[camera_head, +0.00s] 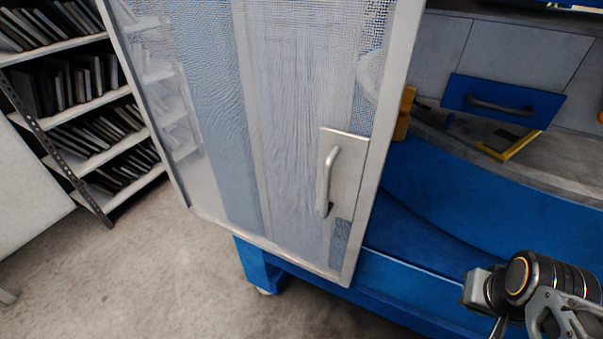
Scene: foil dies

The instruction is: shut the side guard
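The side guard (285,120) is a tall mesh panel in a pale metal frame. It stands out from the blue machine at an angle, so it is open. Its curved metal handle (328,178) sits on a light plate near the panel's right edge. My gripper (478,305) is at the lower right, in front of the blue machine base and well apart from the handle. Only part of it shows, and I cannot make out its fingertips clearly. Nothing is seen held in it.
The blue machine (470,210) fills the right side, with a blue drawer-like panel and handle (500,106) at its back. A yellow bracket (520,146) lies on its bed. Shelves of dark plates (85,100) stand at the left. The grey floor (160,270) in front is clear.

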